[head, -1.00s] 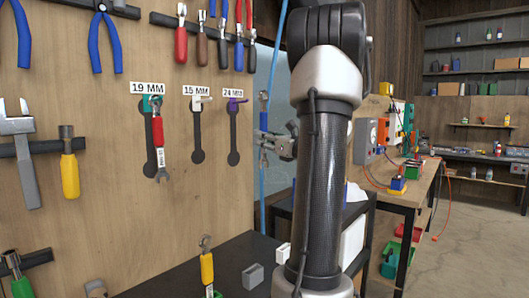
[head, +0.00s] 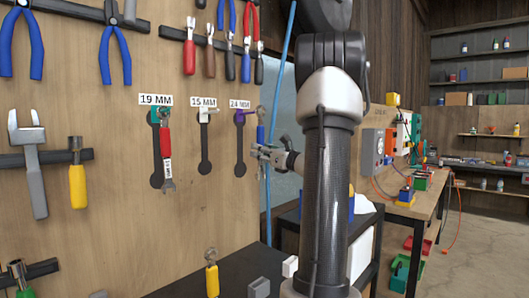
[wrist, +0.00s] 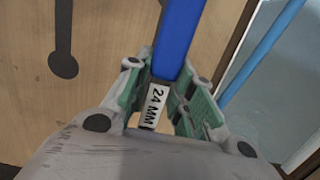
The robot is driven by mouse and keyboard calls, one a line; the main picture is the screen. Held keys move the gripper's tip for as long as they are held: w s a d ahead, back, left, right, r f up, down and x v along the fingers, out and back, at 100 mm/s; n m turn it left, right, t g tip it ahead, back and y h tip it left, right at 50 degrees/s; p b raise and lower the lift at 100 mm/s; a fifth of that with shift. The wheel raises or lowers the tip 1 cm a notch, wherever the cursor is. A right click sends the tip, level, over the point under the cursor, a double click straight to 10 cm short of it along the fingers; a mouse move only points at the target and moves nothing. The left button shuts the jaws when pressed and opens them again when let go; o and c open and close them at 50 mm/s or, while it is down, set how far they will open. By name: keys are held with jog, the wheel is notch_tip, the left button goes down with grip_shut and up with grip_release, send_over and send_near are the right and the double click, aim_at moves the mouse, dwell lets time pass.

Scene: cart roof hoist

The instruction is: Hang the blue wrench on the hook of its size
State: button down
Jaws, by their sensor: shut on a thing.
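The blue wrench (head: 261,132) is upright in my gripper (head: 272,152), its metal head at the top. In the wrist view the blue handle (wrist: 179,40) runs up between the fingers (wrist: 165,100), and its white label reads 24 MM. The purple hook (head: 238,117) under the 24 MM sign (head: 240,104) is empty, above a dark wrench outline (head: 240,160). The wrench's head is just right of this hook in the head view; I cannot tell the depth gap. The white 15 MM hook (head: 207,111) is also empty. A red wrench (head: 166,145) hangs on the teal 19 MM hook (head: 154,117).
Pliers and screwdrivers (head: 230,65) hang on a rack above the hooks. A yellow wrench (head: 212,278) stands upright at the black bench (head: 240,262) below. A blue vertical pole (head: 267,210) and a window are right of the board (head: 110,225).

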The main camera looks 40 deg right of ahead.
jog(key=shift+f+x, duration=0.2)
jog(key=shift+x, duration=0.6)
jog(key=shift+f+x, duration=0.15)
jog(key=shift+x, duration=0.7)
jog(key=shift+f+x, duration=0.2)
jog(key=shift+x, duration=0.6)
jog(key=shift+w+f, duration=0.4)
jog(key=shift+w, duration=0.25)
jog(key=shift+a, duration=0.1)
jog(key=c, duration=1.1)
grip_release()
jog(key=shift+c, duration=0.2)
